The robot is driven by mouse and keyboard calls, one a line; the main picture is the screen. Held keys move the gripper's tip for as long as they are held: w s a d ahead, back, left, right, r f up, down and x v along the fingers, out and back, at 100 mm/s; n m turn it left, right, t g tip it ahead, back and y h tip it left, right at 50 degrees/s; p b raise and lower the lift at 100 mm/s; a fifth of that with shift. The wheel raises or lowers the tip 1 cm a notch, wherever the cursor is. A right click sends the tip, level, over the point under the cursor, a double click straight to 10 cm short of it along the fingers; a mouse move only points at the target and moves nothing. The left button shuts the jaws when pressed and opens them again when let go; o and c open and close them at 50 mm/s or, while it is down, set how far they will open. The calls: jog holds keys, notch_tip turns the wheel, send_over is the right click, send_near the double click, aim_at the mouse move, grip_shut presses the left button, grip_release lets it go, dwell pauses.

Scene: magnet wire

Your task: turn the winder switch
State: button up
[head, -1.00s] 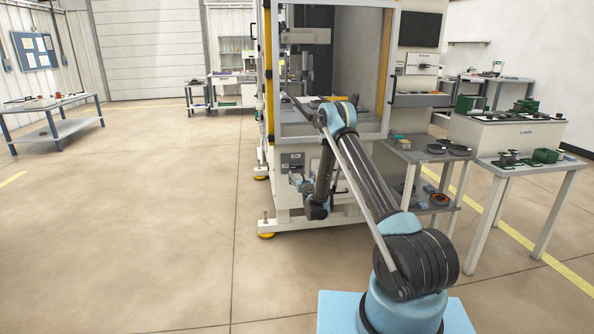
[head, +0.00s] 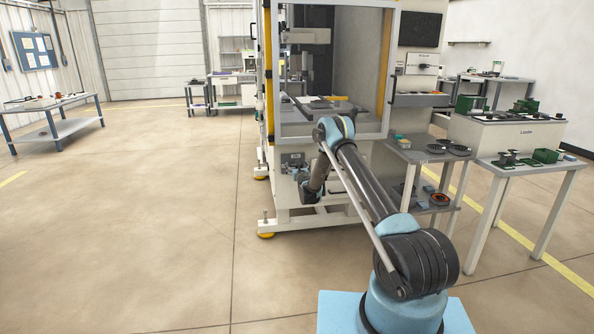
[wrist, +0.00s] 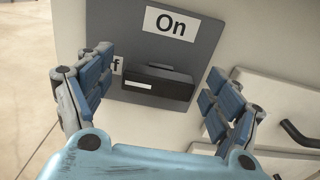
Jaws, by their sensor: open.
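The winder switch (wrist: 157,88) is a black bar-shaped knob on a dark grey plate (wrist: 205,35) in the wrist view. It lies roughly crosswise, with a white mark on its left end. An "On" label (wrist: 170,23) is above it. At its left a label is partly hidden by a finger; only an "f" shows. My gripper (wrist: 159,68) is open, with one blue finger on each side of the knob and gaps between. In the head view my gripper covers much of the switch panel low on the winder cabinet (head: 350,165).
In the wrist view, pale panels with a dark handle (wrist: 298,133) stand right of the plate. In the head view, a grey side table (head: 420,152) with parts stands right of the cabinet, beside a bench (head: 510,165).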

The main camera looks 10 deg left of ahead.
jog(key=c, duration=1.1)
jog(key=shift+o, duration=0.2)
jog(key=shift+m, duration=0.3)
jog(key=shift+w+d+f+m, duration=0.15)
jog(key=shift+d+m, duration=0.1)
jog(key=shift+m, duration=2.65)
jog(key=shift+s+d+f+m, duration=0.1)
jog(key=shift+d+f+m, duration=0.15)
jog(key=shift+m, duration=2.65)
jog(key=shift+w+d+f+m, duration=0.1)
jog(key=shift+d+m, duration=0.2)
jog(key=shift+m, duration=2.6)
